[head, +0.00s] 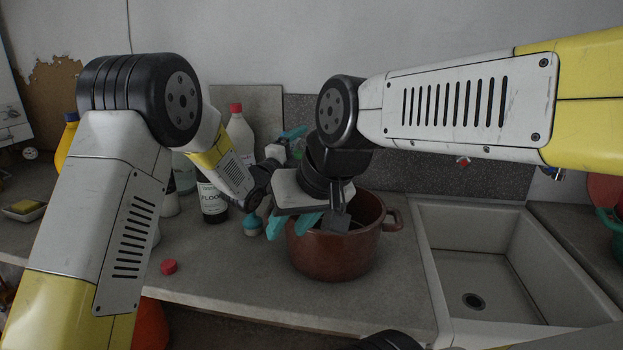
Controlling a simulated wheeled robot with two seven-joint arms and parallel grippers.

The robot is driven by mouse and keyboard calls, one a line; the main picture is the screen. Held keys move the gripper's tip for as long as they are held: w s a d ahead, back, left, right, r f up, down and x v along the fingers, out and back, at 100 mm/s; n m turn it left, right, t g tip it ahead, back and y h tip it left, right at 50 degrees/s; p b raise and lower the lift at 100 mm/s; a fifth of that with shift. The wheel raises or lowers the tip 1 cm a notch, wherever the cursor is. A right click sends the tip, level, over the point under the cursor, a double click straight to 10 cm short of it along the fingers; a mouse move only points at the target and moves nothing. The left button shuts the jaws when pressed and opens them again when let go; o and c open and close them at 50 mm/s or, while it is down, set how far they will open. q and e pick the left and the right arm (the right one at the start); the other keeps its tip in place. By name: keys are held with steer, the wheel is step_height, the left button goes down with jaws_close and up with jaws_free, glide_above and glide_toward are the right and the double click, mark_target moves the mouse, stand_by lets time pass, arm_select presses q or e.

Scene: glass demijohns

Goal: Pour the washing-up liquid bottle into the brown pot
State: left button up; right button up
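The brown pot (333,258) stands on the counter left of the sink, its mouth partly covered by my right gripper. My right gripper (294,225) points down at the pot's near left rim. Its teal fingers are apart with nothing seen between them. My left gripper (285,146) is behind and above, left of the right wrist, with teal fingers on either side of a green thing (297,149). This looks like the washing-up liquid bottle, held above the counter. Most of it is hidden behind my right wrist, so its tilt and mouth cannot be told.
A red cap (168,267) lies on the front counter. The sink (490,270) is right. The counter before the pot is clear.

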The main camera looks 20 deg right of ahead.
arm_select(q)
steer(key=shift+r+m, duration=0.25)
steer(key=shift+m, duration=0.05)
stand_by(0.9)
